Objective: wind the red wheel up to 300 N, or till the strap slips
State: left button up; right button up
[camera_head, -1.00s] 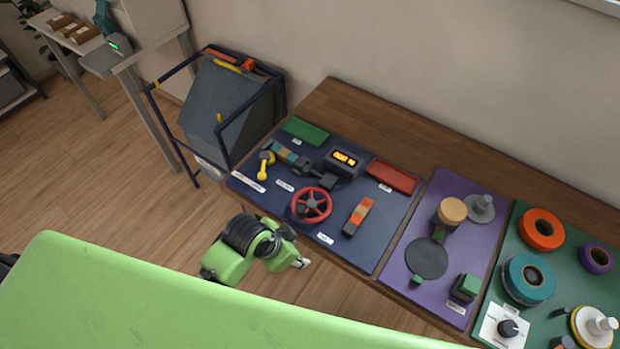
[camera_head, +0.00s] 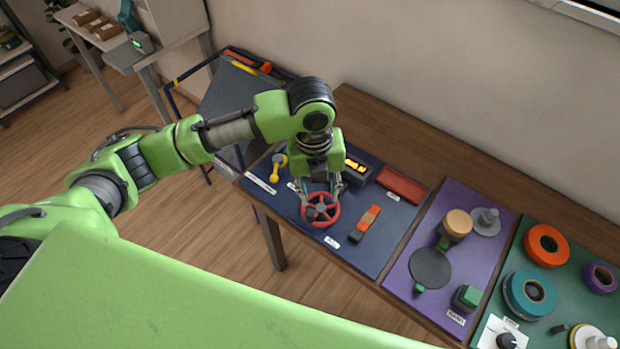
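The red wheel (camera_head: 321,222) lies flat on the dark blue mat (camera_head: 377,249). My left gripper (camera_head: 320,201) points down over the wheel from behind, its two fingers spread apart at either side of the wheel's far part. I cannot tell whether the fingers touch the rim. The display (camera_head: 356,170) behind it shows glowing digits, partly hidden by my arm and too small to read. The strap and the parts left of the display are mostly hidden behind my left gripper. My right gripper is not in view.
An orange and dark block (camera_head: 365,222) lies right of the wheel, and a red tray (camera_head: 402,186) stands behind it. A yellow-handled part (camera_head: 278,166) is left of my gripper. The purple mat (camera_head: 466,256) with round parts lies further right.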

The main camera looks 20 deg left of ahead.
aim_at(310, 211)
pick_arm(q)
jog(key=shift+m+y, duration=0.4)
jog(key=shift+m, duration=0.4)
jog(key=f+p, duration=0.1)
jog(key=f, duration=0.3)
jog(key=a+f+p, duration=0.1)
jog(key=f, duration=0.3)
jog(key=a+f+p, duration=0.1)
jog(key=f, duration=0.3)
jog(key=shift+w+a, duration=0.15)
jog(key=shift+w, duration=0.15)
grip_shut()
